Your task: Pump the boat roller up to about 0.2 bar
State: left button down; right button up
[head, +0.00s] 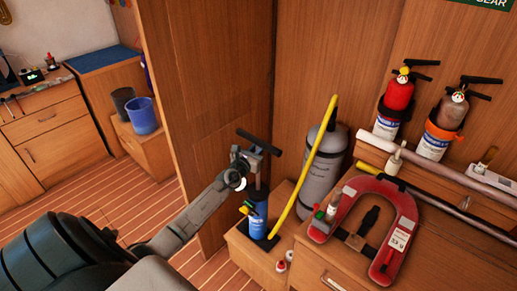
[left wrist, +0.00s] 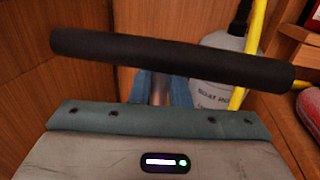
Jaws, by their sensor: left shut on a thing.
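The blue hand pump (head: 258,216) stands upright on a low wooden ledge. Its black T-handle (head: 260,142) is raised well above the body and also spans the left wrist view (left wrist: 170,60). My left gripper (head: 250,160) is shut on the pump at its handle, just under the crossbar. The grey boat roller (head: 322,165) stands upright behind and to the right of the pump; part of it also shows in the left wrist view (left wrist: 220,95). I can read no pressure value. My right gripper is not in view.
A red horseshoe buoy (head: 405,215) lies on the wooden locker at right, with small bottles beside it. A wooden partition (head: 215,110) stands left of the pump. Open plank floor lies at left.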

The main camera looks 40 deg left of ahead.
pick_arm(q)
jog(key=c, duration=1.4)
grip_release()
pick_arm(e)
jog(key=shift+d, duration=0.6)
